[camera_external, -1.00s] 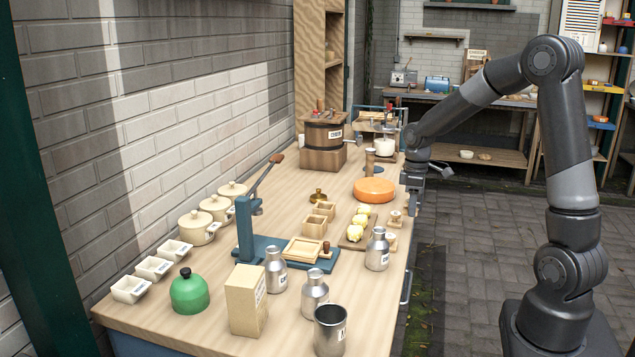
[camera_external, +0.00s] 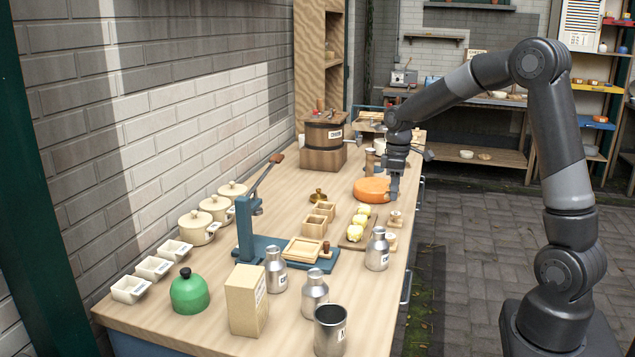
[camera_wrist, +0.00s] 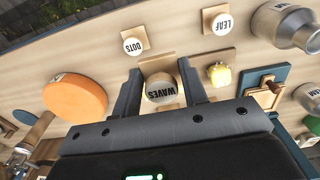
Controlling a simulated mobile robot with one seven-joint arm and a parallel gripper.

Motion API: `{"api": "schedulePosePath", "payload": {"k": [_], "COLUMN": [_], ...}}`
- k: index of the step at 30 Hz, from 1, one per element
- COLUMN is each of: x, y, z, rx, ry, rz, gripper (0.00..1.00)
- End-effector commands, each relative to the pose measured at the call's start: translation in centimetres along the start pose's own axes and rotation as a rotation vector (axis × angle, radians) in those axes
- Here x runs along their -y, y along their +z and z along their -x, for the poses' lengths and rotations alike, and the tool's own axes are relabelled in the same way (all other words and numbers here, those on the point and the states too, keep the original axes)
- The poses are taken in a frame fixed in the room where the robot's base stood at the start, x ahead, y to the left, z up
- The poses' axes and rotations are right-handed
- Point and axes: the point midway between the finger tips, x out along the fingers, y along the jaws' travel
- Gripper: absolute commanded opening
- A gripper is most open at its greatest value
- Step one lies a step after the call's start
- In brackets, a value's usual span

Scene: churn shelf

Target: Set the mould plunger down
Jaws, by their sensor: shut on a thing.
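The mould plunger (camera_wrist: 161,89), round with a pale face lettered WAVES, sits between the two fingers of my gripper (camera_wrist: 160,82) in the wrist view. My gripper is shut on it. A square wooden pad (camera_wrist: 156,64) shows just beyond the plunger; I cannot tell whether they touch. In the external view my gripper (camera_external: 394,194) is low over the right edge of the table, beside the orange cheese wheel (camera_external: 371,190). The held plunger cannot be made out there. Two similar round pieces, DOTS (camera_wrist: 132,46) and LEAF (camera_wrist: 222,24), stand on their own square pads.
Yellow butter pieces (camera_external: 356,232) on a board and a metal bottle (camera_external: 377,250) stand nearer the camera. The blue press (camera_external: 246,235) is left of them. A wooden churn (camera_external: 323,143) is at the back. Bare tabletop (camera_external: 285,185) lies left of the cheese wheel.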

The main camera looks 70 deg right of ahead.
Motion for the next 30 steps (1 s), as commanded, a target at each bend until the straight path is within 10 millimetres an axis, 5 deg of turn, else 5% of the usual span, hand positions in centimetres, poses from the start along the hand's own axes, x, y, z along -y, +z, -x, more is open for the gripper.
{"api": "schedulePosePath", "payload": {"k": [6, 15, 27, 30], "x": [5.0, 14.4, 23.5, 23.8], "y": [-9.5, -19.8, -25.8, -25.6], "z": [-0.6, -1.8, -3.2, -2.6], "rx": [0.001, 0.001, 0.002, 0.000], "ry": [-0.002, -0.001, 0.001, 0.004], "rz": [0.012, 0.007, -0.004, -0.044], "gripper": [0.17, 0.17, 0.18, 0.18]}}
